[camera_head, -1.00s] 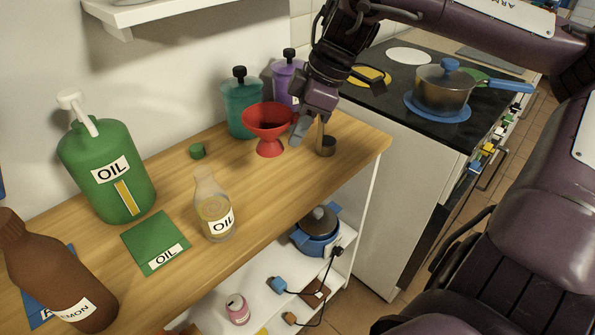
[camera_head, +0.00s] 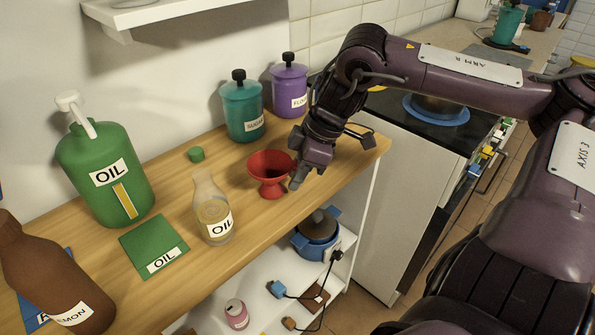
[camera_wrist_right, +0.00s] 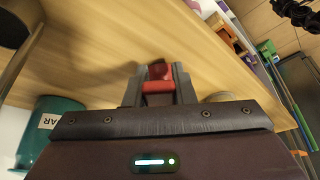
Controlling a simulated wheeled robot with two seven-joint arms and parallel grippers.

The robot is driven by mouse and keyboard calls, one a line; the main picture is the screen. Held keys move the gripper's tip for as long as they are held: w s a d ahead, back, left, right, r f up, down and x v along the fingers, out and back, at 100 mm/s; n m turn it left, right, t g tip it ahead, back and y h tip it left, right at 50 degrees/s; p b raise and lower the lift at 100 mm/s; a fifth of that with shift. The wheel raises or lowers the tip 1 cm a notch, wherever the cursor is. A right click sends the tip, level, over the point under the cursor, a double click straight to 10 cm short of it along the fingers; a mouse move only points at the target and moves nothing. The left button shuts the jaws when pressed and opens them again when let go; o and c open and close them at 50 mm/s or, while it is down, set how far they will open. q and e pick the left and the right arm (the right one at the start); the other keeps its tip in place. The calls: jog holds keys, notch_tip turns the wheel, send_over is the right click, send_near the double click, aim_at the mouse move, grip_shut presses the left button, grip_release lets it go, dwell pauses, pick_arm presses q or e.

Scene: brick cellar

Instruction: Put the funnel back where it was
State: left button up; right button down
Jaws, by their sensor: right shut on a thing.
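The red funnel (camera_head: 270,170) is upright, wide mouth up, at or very close to the wooden shelf top (camera_head: 175,195), to the right of the oil bottle. I cannot tell if its foot touches the wood. My right gripper (camera_head: 296,180) comes down from the right at the funnel's right side and is shut on it. In the right wrist view the red of the funnel (camera_wrist_right: 158,86) shows between the two fingers. My left gripper is not in view.
The glass oil bottle (camera_head: 213,210) stands left of the funnel, with a green cap (camera_head: 196,154) behind. Teal (camera_head: 242,112) and purple (camera_head: 288,86) jars stand at the wall. A green oil jug (camera_head: 105,172), green card (camera_head: 153,245) and brown bottle (camera_head: 50,275) are left.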

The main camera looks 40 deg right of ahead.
jog(key=shift+f, duration=0.15)
jog(key=c, duration=1.2)
grip_release()
jog(key=shift+d+r, duration=0.1)
jog(key=shift+r, duration=0.3)
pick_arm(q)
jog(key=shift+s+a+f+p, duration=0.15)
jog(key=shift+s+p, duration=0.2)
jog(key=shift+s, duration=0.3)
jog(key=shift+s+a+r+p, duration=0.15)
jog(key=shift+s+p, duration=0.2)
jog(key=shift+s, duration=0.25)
pick_arm(e)
jog(key=v, duration=1.1)
jog(key=shift+r, duration=0.2)
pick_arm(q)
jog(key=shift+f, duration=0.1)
pick_arm(e)
jog(key=shift+s, duration=0.1)
